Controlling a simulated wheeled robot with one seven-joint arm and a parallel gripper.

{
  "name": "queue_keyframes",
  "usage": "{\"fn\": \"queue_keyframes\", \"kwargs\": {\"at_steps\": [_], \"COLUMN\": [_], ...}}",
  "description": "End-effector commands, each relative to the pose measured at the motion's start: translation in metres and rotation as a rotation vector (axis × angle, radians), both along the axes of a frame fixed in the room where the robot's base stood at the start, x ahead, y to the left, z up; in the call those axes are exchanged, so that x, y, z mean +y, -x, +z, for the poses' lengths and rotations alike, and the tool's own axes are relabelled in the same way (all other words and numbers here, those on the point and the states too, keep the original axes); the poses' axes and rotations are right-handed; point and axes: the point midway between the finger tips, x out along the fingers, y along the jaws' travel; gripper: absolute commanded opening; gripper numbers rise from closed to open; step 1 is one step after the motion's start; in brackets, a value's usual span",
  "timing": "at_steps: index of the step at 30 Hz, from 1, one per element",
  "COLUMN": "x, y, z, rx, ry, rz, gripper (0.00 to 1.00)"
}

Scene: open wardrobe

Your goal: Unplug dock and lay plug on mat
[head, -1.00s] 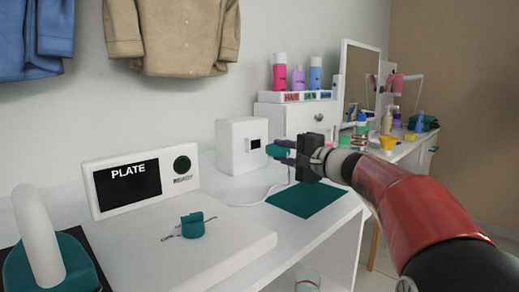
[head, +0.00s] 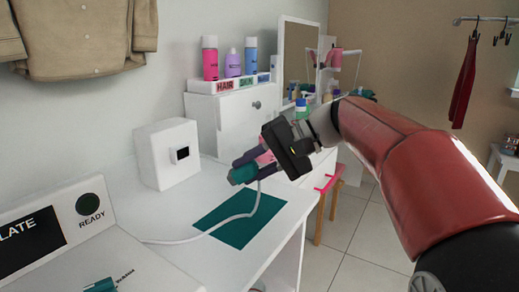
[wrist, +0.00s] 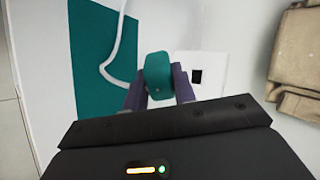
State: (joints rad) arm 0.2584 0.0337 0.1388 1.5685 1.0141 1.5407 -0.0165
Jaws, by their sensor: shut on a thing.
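The teal plug (head: 243,174) is between the fingers of my gripper (head: 254,160), which is shut on it. In the wrist view the plug (wrist: 158,74) shows between the two dark fingertips (wrist: 160,95). A white cable hangs from the plug and curves across the mat. The plug is held in the air, apart from the white dock box (head: 167,154), whose dark socket (head: 183,153) is uncovered. The flat teal mat (head: 232,232) lies on the white counter below the plug, with only the cable across it. It also shows in the wrist view (wrist: 95,60).
A white panel with a READY light (head: 89,205) stands at the left. A drawer unit (head: 235,115) with several bottles on top stands behind the dock. A mirror (head: 296,62) stands further back. The counter's front edge runs just right of the mat.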

Motion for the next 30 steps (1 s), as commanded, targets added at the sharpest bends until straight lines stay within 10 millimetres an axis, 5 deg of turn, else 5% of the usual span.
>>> {"fn": "queue_keyframes", "kwargs": {"at_steps": [19, 30], "x": [0.000, 0.000], "y": [-0.001, -0.001], "z": [-0.056, -0.063], "rx": [0.000, -0.002], "ry": [-0.002, -0.003], "rz": [-0.002, -0.003], "gripper": [0.00, 0.00]}}
